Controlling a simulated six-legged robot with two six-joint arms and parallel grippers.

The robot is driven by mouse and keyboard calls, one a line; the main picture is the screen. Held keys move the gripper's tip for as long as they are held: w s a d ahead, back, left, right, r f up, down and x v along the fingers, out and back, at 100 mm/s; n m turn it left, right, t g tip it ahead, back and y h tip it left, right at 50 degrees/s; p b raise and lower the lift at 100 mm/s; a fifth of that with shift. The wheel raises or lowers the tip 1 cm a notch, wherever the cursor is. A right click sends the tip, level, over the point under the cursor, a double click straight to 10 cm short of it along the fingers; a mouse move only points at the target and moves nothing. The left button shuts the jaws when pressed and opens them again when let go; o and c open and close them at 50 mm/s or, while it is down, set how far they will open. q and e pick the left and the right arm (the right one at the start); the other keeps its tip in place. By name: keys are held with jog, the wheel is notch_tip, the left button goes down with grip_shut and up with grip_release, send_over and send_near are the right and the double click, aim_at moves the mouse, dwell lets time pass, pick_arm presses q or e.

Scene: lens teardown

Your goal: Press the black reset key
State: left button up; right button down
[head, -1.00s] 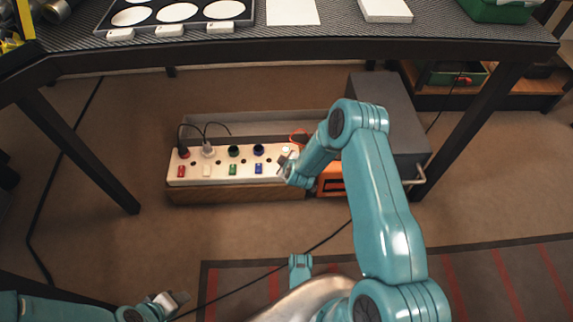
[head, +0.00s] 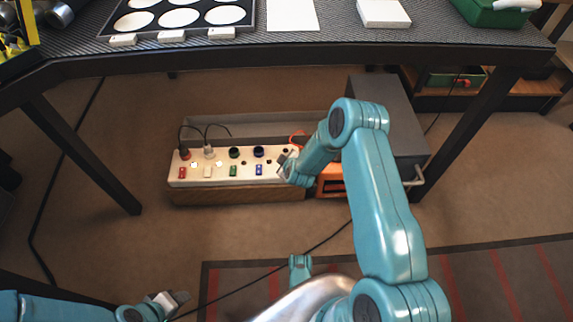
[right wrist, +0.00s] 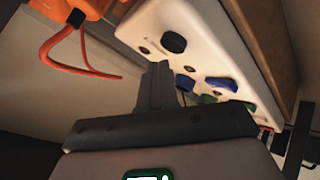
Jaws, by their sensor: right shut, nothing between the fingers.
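A white power strip (head: 222,172) lies on the floor under the bench, with red, white, green and blue switches along its front. In the right wrist view a black oval key (right wrist: 173,42) sits near the strip's end; in the head view my right gripper hides it. My right gripper (head: 282,163) is shut and empty at the strip's right end. In the right wrist view its dark fingers (right wrist: 158,72) point at the strip close to the black key; I cannot tell whether they touch. My left gripper (head: 180,297) is low at the left, far from the strip; its jaws are unclear.
Two plugs with black cables, red (head: 185,154) and white (head: 209,152), stand in the strip. An orange box (head: 330,182) and a grey cabinet (head: 388,120) stand right of it. The bench edge (head: 300,48) runs above. Open floor lies in front.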

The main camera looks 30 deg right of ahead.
notch_tip(320, 180, up, 5)
jog(key=p, duration=0.4)
jog(key=shift+r, duration=0.1)
dwell(0.3)
dwell(0.6)
